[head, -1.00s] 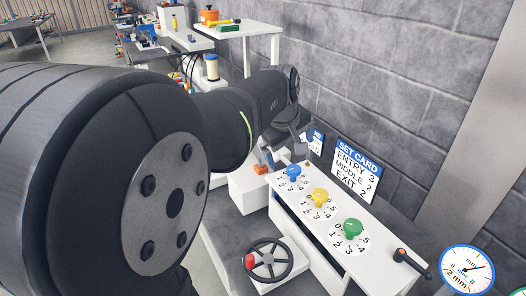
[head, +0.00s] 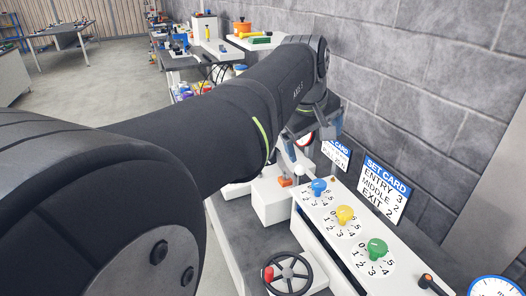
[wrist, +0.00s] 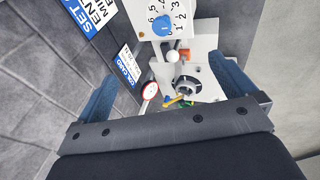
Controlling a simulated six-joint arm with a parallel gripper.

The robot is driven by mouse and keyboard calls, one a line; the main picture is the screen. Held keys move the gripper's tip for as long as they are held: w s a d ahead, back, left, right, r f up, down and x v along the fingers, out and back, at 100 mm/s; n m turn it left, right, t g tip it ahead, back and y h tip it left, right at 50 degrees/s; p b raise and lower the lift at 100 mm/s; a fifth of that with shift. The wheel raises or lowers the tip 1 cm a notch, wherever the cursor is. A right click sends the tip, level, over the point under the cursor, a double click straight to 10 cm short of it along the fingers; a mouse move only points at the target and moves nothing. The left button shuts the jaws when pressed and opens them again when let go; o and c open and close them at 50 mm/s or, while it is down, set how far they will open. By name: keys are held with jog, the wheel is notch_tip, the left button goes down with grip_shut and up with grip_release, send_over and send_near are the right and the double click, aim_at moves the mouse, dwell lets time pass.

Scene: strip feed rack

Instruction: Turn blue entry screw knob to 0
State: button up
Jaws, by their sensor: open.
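The blue knob (head: 318,186) is the farthest of the knobs in a row on a white panel, on a dial of printed numbers.
A yellow knob (head: 345,214) and a green knob (head: 376,248) follow on the panel (head: 335,238). A set card (head: 385,188) on the wall reads ENTRY 3, MIDDLE 2, EXIT 2.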

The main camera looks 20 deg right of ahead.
jog(key=shift+s+a+r, duration=0.1)
jog(key=shift+a+r, duration=0.1)
jog(key=shift+r, duration=0.35)
jog(key=shift+c, duration=0.4)
